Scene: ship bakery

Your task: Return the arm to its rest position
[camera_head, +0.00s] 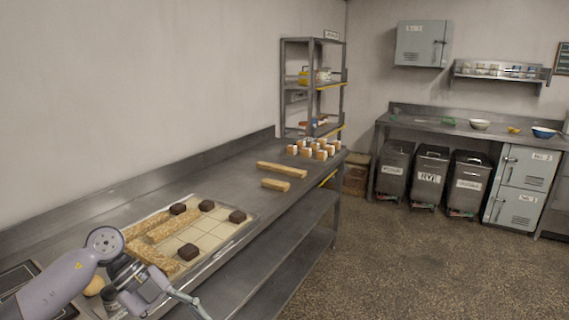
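My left arm comes in at the bottom left, and its gripper (160,296) is over the near edge of the steel counter (232,182). I see its metal finger links, but the tips are at the frame's bottom edge, so I cannot tell whether it is open or shut. The gripper is just in front of a tray (217,233) of pale square tiles. The tray bears several dark brown blocks (188,252) and long grainy tan bars (160,228). My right arm and gripper are out of view.
A small round tan thing (95,285) is beside my arm. A shelf rack (284,90) stands beyond. Lidded bins (430,175) line the back; the floor (400,255) at right is clear.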

